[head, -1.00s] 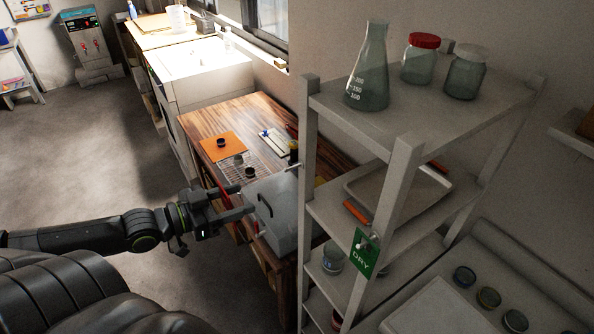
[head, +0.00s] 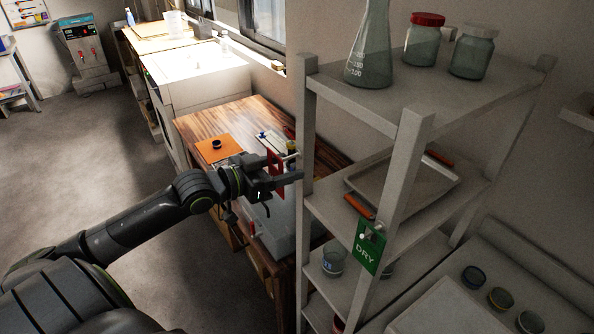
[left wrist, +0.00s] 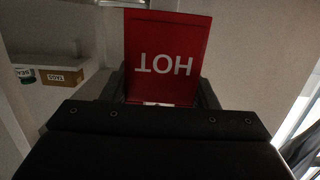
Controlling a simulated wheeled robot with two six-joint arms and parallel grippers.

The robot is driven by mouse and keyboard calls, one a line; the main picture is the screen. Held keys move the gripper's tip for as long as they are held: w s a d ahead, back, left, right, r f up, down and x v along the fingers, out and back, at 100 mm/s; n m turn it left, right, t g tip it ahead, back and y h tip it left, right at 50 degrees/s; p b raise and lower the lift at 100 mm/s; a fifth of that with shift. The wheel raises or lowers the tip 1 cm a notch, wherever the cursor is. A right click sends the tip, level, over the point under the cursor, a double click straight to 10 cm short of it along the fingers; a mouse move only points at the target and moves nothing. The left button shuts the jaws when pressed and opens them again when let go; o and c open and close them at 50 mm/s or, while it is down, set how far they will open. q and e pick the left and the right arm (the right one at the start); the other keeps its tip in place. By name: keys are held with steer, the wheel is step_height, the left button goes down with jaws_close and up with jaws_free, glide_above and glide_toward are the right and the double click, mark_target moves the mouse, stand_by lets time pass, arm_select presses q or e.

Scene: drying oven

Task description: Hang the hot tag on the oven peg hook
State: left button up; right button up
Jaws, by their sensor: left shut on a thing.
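The red hot tag (head: 275,160) is at the fingers of my left gripper (head: 284,179). In the left wrist view the hot tag (left wrist: 167,55) stands out beyond the gripper, its white word HOT upside down. My left gripper is shut on it, above a grey box-like unit (head: 275,222) on the wooden table, which may be the oven. The arm partly covers this unit. A small pale peg (head: 291,156) shows just beyond the tag, left of the shelf post; I cannot tell what it is fixed to. My right gripper is out of view.
A grey shelf rack (head: 308,130) stands close right of the gripper. A green DRY tag (head: 366,250) hangs on its front post. A flask (head: 370,50) and lidded jars stand on top. An orange mat (head: 210,150) lies on the table (head: 225,116).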

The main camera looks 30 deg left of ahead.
mark_target(299, 167)
arm_select(q)
steer(key=b+x, duration=0.2)
steer(key=x, duration=0.1)
steer(key=shift+w+d+f+b, duration=0.1)
steer(key=shift+w+f+b, duration=0.05)
steer(key=shift+b, duration=0.25)
steer(key=shift+w+d+f, duration=0.1)
steer(key=shift+w+f, duration=0.1)
steer(key=shift+w, duration=0.05)
steer(key=shift+r, duration=0.1)
steer(key=shift+s, duration=0.15)
steer(key=shift+b, duration=0.3)
steer(key=o, duration=1)
steer(key=shift+f, duration=0.2)
